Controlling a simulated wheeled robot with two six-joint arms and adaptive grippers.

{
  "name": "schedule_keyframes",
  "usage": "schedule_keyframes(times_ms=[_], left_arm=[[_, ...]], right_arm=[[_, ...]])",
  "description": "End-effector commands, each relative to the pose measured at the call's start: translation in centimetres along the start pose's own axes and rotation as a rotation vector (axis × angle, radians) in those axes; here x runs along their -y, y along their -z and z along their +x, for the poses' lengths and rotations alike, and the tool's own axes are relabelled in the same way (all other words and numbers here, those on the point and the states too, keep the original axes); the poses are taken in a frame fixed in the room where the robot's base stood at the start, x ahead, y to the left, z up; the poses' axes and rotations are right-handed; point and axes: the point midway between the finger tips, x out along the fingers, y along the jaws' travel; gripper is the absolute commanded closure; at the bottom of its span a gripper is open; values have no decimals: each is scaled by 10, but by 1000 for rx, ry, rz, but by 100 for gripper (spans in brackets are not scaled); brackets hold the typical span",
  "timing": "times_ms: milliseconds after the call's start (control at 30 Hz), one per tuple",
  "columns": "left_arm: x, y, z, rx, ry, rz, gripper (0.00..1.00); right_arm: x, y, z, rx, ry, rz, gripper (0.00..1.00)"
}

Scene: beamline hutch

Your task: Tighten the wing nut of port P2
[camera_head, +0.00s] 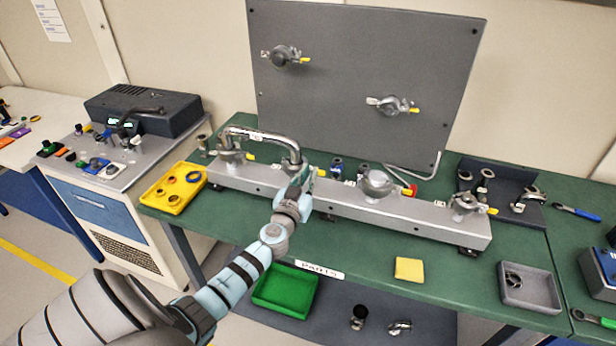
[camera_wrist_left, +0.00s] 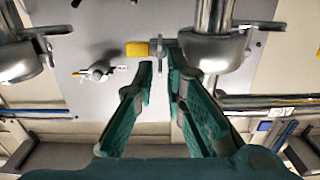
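My left gripper (camera_head: 302,180) is at the second port from the left on the grey manifold bar, where the bent steel tube (camera_head: 262,134) comes down. Its arm hides most of this port's clamp, and I cannot read a P2 label. In the left wrist view, the clamp (camera_wrist_left: 208,52) is at the right of the fingers, with a yellow tab (camera_wrist_left: 137,48) beside it. The green fingers of the left gripper (camera_wrist_left: 162,66) stand apart with a gap between the tips, just short of the tab. Nothing shows held between them. My right gripper is not in view.
The grey bar (camera_head: 335,197) carries further clamps, including a large one (camera_head: 377,184) and one at the right end (camera_head: 466,203). A yellow tray (camera_head: 172,205), yellow pad (camera_head: 409,269) and grey tray (camera_head: 530,302) are on the green bench. A tall panel (camera_head: 360,60) stands behind.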

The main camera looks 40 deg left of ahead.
Motion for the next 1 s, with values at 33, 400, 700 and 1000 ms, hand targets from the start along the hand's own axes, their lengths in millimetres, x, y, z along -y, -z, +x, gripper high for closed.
schedule_keyframes(times_ms=[33,400,700,1000], left_arm=[[0,0,0,0,0,0,95],[0,0,0,0,0,8,100],[-2,-1,-1,0,-1,109,100],[-6,-3,-1,0,-2,347,100]], right_arm=[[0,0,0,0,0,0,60],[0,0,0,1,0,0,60],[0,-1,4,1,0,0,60],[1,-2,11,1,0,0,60]])
